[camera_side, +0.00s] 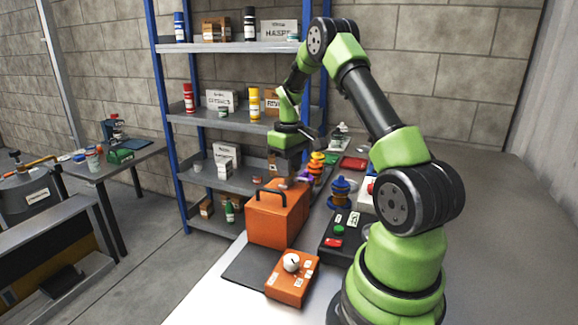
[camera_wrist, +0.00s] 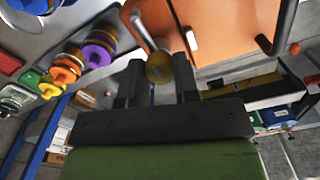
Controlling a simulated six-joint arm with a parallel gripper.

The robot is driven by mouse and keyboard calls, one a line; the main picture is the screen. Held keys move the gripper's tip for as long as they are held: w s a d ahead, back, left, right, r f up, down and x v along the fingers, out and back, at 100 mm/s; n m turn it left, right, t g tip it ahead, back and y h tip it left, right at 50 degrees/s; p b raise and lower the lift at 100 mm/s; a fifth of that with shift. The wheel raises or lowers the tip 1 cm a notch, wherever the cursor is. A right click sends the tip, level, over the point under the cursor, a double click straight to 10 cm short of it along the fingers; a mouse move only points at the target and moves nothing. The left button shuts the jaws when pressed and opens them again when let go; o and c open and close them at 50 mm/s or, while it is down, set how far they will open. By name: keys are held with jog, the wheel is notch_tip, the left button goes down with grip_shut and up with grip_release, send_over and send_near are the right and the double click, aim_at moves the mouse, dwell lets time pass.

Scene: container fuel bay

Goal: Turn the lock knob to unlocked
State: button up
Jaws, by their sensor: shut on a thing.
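A white round knob (camera_side: 291,262) sits on top of a low orange box (camera_side: 290,290) at the front of the bench; its labels are too small to read. My gripper (camera_side: 293,175) is away from it, pointing down at the far end of a tall orange case (camera_side: 270,222). In the wrist view my gripper (camera_wrist: 158,84) is shut on a small brass-coloured piece (camera_wrist: 159,67). A grey metal bar (camera_wrist: 142,28) runs up from that piece beside the orange case wall (camera_wrist: 225,25). The side view does not show the held piece clearly.
The case has a black handle (camera_side: 270,189) on top. Orange and yellow stacked parts (camera_side: 316,165), a blue part (camera_side: 341,190) and a black box with a green button (camera_side: 338,230) stand to its right. Shelving (camera_side: 230,120) stands behind.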

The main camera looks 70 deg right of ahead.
dwell(0.4)
jog(key=o, duration=0.9)
notch_tip(320, 180, up, 10)
dwell(0.4)
jog(key=a+r+t, duration=0.2)
jog(key=a+r, duration=0.5)
jog(key=a, duration=0.3)
jog(key=s+a+t, duration=0.1)
jog(key=s+a, duration=0.3)
jog(key=a, duration=0.2)
jog(key=s+a+r+t+y, duration=0.1)
jog(key=s+a+t, duration=0.1)
jog(key=s+a, duration=0.2)
jog(key=s+a+t+y, duration=0.1)
jog(key=s+a, duration=0.3)
jog(key=a, duration=0.4)
jog(key=shift+s+a+r+m+t, duration=0.15)
jog(key=shift+a+m+t, duration=0.25)
jog(key=shift+t, duration=0.2)
